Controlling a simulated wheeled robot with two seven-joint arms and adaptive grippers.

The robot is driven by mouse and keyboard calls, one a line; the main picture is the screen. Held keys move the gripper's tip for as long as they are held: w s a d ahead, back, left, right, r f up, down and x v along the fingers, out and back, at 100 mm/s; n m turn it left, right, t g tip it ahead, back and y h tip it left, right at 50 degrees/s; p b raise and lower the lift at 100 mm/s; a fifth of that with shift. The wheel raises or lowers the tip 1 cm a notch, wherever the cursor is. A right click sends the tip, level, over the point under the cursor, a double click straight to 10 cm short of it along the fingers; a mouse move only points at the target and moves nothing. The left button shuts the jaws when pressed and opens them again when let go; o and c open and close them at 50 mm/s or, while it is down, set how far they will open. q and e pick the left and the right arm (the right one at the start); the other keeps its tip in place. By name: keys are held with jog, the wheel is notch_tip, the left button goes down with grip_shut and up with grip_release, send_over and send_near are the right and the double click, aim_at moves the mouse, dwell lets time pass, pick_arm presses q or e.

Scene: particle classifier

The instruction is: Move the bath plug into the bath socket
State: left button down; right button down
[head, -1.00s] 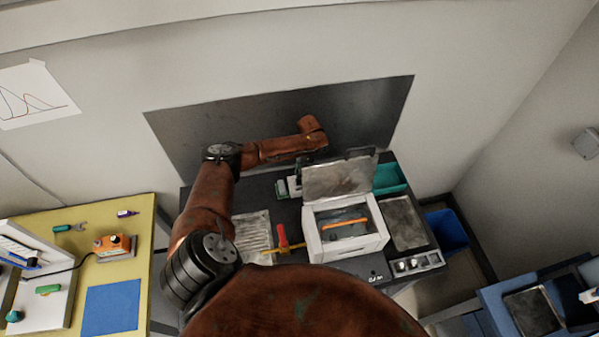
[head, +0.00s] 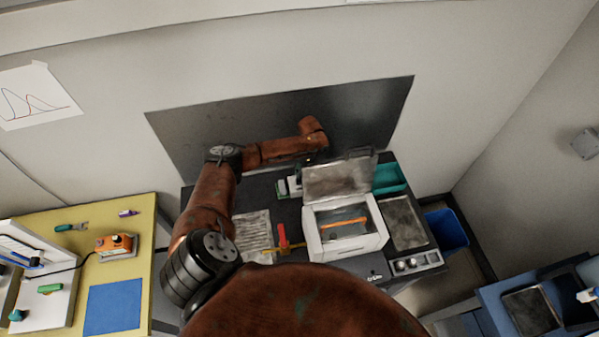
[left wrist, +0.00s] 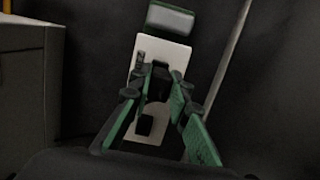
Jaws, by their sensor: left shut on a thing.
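My left gripper (left wrist: 158,88) is at the middle of the left wrist view, its green-edged fingers closing on a small dark piece, which appears to be the bath plug (left wrist: 157,83). The fingers partly cover it. Below them in the picture lies a white plate with a green block (left wrist: 170,20) at its far end and a dark square spot. This white and green unit (head: 284,188) also stands on the dark bench in the head view. I cannot make out the bath socket clearly, nor whether the plug touches the unit. My right gripper is not in view.
A white box (head: 345,250) with a raised clear lid stands right of the unit. A teal bin (head: 389,178) and a grey tray (head: 404,222) are farther right. A printed sheet (head: 253,230) and a red-handled tool (head: 282,236) lie in front.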

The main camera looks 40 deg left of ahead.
pick_arm(q)
jog(key=shift+f+b, duration=0.7)
jog(key=shift+f, duration=0.85)
jog(key=c, duration=1.7)
grip_release()
jog(key=shift+c, duration=0.2)
notch_tip(320, 180, up, 12)
jog(key=w+d, duration=0.1)
jog(key=shift+w, duration=0.2)
